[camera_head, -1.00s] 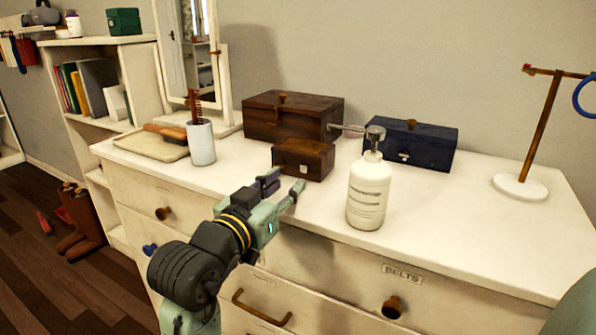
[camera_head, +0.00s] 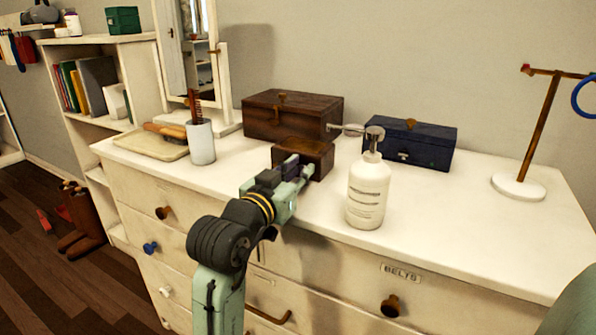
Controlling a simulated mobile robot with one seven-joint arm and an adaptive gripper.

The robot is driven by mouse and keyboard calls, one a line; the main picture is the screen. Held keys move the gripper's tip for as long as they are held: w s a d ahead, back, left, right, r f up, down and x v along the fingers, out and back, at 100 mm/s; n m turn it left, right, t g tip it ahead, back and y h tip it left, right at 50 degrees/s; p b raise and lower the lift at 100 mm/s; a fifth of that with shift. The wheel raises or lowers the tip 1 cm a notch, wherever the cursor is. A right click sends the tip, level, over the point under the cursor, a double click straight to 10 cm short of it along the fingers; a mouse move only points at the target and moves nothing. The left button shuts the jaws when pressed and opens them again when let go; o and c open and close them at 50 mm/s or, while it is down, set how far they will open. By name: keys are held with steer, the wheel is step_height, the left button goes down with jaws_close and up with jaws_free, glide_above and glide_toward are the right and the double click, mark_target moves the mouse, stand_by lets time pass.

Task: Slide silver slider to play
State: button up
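A small dark brown wooden box (camera_head: 316,153) stands on the dresser top, in front of a larger wooden box. A small silver square on its front face, seen earlier, is now hidden behind my gripper; I cannot tell whether it is the slider. My gripper (camera_head: 300,167) is right in front of the small box, its fingertips over the box's front face in the view. The fingers look slightly apart with nothing between them. I cannot tell whether they touch the box.
A white pump bottle (camera_head: 368,192) stands close to the right of my gripper. The larger wooden box (camera_head: 265,117) and a dark blue box (camera_head: 431,145) stand behind. A white cup (camera_head: 201,143) and a tray (camera_head: 150,146) are at left. The dresser top (camera_head: 450,215) is clear at front right.

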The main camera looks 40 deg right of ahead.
jaws_close()
stand_by(0.4)
steer(key=shift+s, duration=0.1)
steer(key=shift+s+d, duration=0.15)
steer(key=shift+s, duration=0.05)
steer(key=shift+s+d, duration=0.25)
steer(key=shift+s, duration=0.35)
steer(key=shift+o, duration=2.1)
jaws_free()
steer(key=shift+w, duration=0.1)
